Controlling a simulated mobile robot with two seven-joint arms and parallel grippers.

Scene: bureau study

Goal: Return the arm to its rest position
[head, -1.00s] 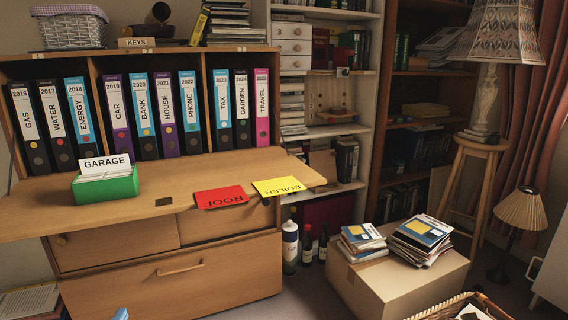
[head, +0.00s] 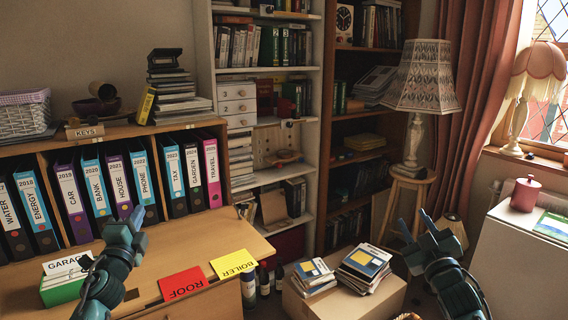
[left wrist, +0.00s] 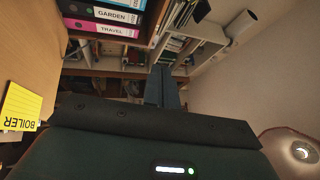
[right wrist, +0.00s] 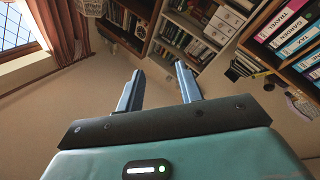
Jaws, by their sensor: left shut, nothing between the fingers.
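My left gripper (head: 136,217) is raised above the left part of the desk flap, in front of the binders, and holds nothing. In the left wrist view its fingers (left wrist: 163,86) are together. My right gripper (head: 430,222) is raised in front of the lamp stool, to the right of the cardboard box, and touches nothing. In the right wrist view its fingers (right wrist: 158,82) stand apart with nothing between them.
The desk flap (head: 205,240) holds a green card box (head: 62,288), a red ROOF card (head: 182,283) and a yellow BOILER card (head: 233,264). A cardboard box (head: 345,300) bears books. A tall lamp (head: 420,80) stands behind my right gripper. A white cabinet (head: 520,260) is at right.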

